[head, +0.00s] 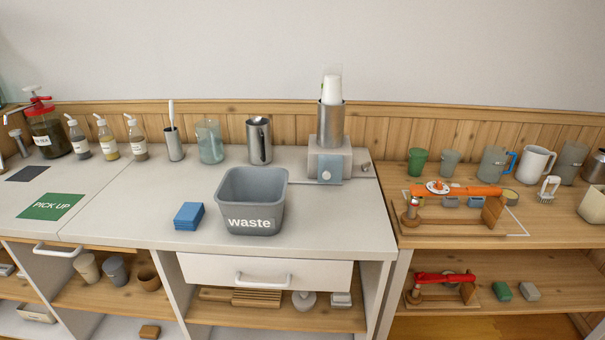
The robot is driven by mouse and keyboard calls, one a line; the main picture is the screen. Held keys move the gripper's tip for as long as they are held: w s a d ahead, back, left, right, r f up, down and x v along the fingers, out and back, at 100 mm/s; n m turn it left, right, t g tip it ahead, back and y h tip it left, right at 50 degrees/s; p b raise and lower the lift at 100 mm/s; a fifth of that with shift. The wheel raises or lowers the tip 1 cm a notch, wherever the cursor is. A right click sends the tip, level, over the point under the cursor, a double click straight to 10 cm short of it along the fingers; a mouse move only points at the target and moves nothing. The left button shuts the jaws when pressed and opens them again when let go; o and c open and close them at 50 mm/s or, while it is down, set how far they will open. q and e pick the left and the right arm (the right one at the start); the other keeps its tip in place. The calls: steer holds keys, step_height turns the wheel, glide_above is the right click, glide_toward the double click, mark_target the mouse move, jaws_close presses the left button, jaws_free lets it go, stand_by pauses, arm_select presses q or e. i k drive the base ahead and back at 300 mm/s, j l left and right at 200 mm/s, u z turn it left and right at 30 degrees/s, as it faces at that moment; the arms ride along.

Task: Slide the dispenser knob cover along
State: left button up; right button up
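The dispenser (331,125) stands at the back right of the white counter. It has a grey box base and a steel tube holding a stack of white cups (332,90). On the front of the base is a bluish, see-through knob cover (334,169). A pale round knob (325,174) shows at the cover, apparently behind it. Neither of my grippers is in view.
A grey waste bin (250,225) stands in front and left of the dispenser. A steel pitcher (259,140) stands left of it. Blue cloths (188,216) lie left of the bin. The counter right of the bin is clear. A wooden shelf unit (550,231) adjoins at right.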

mark_target(330, 166)
steer(key=i+l, duration=0.25)
steer(key=l, duration=0.15)
steer(key=i+l, duration=0.55)
steer(key=l, duration=0.2)
